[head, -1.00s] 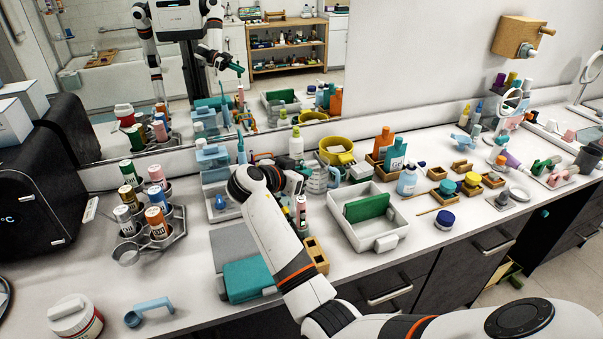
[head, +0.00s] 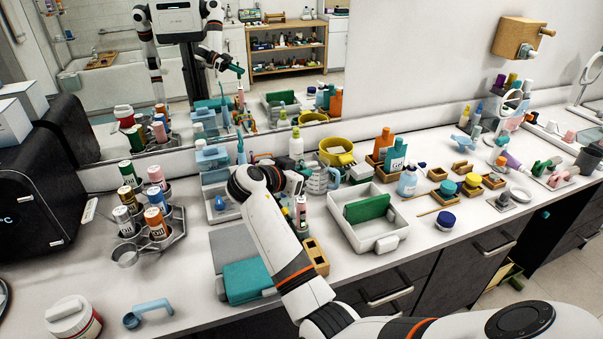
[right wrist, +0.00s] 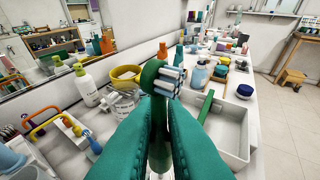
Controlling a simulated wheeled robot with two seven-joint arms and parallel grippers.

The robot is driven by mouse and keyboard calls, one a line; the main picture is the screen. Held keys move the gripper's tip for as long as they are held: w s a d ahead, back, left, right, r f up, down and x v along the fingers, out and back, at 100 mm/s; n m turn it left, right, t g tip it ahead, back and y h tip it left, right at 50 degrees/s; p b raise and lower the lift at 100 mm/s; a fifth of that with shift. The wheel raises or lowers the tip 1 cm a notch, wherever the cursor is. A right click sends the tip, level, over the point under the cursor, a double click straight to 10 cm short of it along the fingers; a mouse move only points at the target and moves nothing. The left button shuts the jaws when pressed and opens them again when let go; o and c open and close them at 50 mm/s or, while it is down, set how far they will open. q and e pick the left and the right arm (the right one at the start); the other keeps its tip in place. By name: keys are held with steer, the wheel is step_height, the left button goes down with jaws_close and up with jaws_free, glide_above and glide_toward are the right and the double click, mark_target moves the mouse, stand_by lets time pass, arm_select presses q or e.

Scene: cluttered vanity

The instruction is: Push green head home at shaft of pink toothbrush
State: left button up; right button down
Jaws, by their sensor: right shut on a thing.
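My right gripper (head: 292,182) reaches over the counter, left of the clear measuring mug (head: 321,181). In the right wrist view its two teal fingers (right wrist: 160,118) are closed around the green head (right wrist: 152,74). The head stands upright, its pale blue and white bristles facing right. In the head view my arm and wrist hide the green head. A pink upright piece (head: 301,207) stands just below the gripper and may be the toothbrush shaft. Whether head and shaft touch cannot be seen. My left gripper is not directly in view.
A white tray (head: 391,243) with a green block lies right of the gripper. A yellow bowl (head: 349,160) and a white bottle (head: 296,146) stand behind. A teal box (head: 250,281) and a wooden holder (head: 316,258) are in front. A rack of cans (head: 175,235) stands left.

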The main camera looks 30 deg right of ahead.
arm_select(q)
steer(key=shift+f, duration=0.2)
arm_select(e)
steer(key=shift+f, duration=0.15)
arm_select(q)
steer(key=shift+f+b, duration=0.3)
steer(key=shift+b, duration=0.15)
arm_select(e)
steer(key=shift+f, duration=0.35)
arm_select(q)
steer(key=shift+s+f+b, duration=0.1)
steer(key=shift+f+b, duration=1.05)
arm_select(e)
steer(key=shift+f, duration=1.3)
steer(key=c, duration=1.4)
jaws_free()
steer(key=shift+r, duration=0.1)
arm_select(q)
steer(key=shift+a+r, duration=0.1)
